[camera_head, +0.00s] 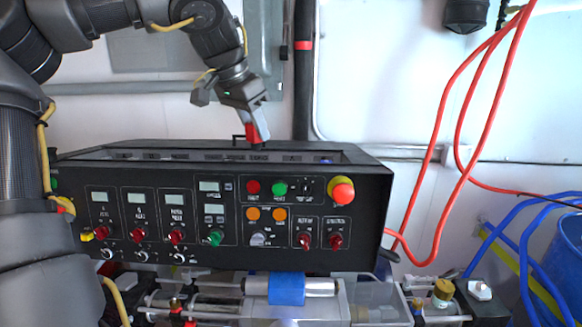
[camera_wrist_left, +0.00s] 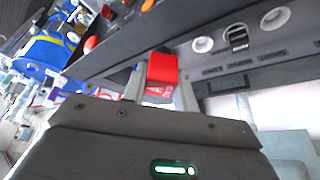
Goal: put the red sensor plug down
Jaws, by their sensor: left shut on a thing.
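The red sensor plug (camera_head: 252,132) is held between the fingers of my left gripper (camera_head: 254,122), just above the top of the black control box (camera_head: 130,166). In the left wrist view the plug (camera_wrist_left: 162,68) shows as a red block between the two pale fingertips of my left gripper (camera_wrist_left: 160,85). Whether the plug's lower end touches the box top is hard to tell. My right gripper does not show in either view.
The box front carries knobs, switches, small displays and a red emergency button (camera_head: 343,190). A black vertical pipe (camera_head: 303,75) stands behind it. Red cables (camera_head: 447,150) hang at the right. A blue barrel (camera_head: 568,250) stands at the far right.

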